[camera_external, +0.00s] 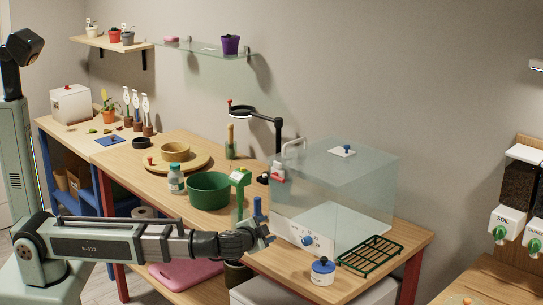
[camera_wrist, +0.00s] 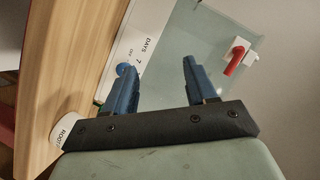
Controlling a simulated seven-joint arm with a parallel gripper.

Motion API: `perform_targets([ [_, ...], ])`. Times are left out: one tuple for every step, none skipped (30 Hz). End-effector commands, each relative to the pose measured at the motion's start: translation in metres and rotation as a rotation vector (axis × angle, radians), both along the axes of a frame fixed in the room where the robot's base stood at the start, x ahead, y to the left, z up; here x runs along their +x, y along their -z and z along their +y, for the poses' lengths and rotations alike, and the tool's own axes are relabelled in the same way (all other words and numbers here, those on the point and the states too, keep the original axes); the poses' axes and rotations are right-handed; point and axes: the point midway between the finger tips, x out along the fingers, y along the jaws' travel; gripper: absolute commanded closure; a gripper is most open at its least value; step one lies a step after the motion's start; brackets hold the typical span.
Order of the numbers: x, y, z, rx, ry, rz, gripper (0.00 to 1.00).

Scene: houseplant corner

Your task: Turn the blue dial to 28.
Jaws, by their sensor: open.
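The blue dial (camera_external: 307,240) is on the white front panel of the clear glass cabinet (camera_external: 345,190). In the wrist view the dial (camera_wrist: 122,69) is small and partly hidden behind one finger, beside the printed words "DAYS", "7" and "OFF". Its exact setting is too small to read. My gripper (camera_external: 268,238) is just left of the panel, apart from the dial. In the wrist view my gripper (camera_wrist: 160,66) has its two blue fingers spread with nothing between them.
A white jar with a blue lid (camera_external: 322,271) and a green wire rack (camera_external: 370,254) stand in front of the cabinet. A red handle (camera_wrist: 235,60) is on the cabinet.

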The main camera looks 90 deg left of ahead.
Motion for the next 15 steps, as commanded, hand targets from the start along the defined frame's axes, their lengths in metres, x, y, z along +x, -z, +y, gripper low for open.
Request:
perform_targets([
  [-0.005,0.001,-0.001,-0.044,0.012,-0.046,0.44],
  [-0.006,0.002,-0.003,-0.072,0.018,-0.075,0.44],
  [-0.006,0.004,-0.006,-0.11,0.027,-0.115,0.44],
  [-0.006,0.005,-0.008,-0.139,0.032,-0.145,0.44],
  [-0.005,0.006,-0.01,-0.167,0.038,-0.174,0.44],
  [-0.005,0.009,-0.013,-0.208,0.043,-0.216,0.44],
  [-0.004,0.01,-0.016,-0.239,0.046,-0.248,0.44],
  [-0.003,0.012,-0.018,-0.273,0.049,-0.282,0.44],
  [-0.001,0.015,-0.022,-0.317,0.052,-0.325,0.44],
  [0.001,0.016,-0.025,-0.351,0.053,-0.362,0.44],
  [0.002,0.017,-0.027,-0.385,0.053,-0.398,0.44],
  [0.006,0.018,-0.031,-0.433,0.052,-0.448,0.44],
  [0.009,0.019,-0.033,-0.466,0.05,-0.483,0.44],
  [0.011,0.02,-0.036,-0.497,0.048,-0.519,0.44],
  [0.014,0.02,-0.038,-0.532,0.042,-0.561,0.44],
])
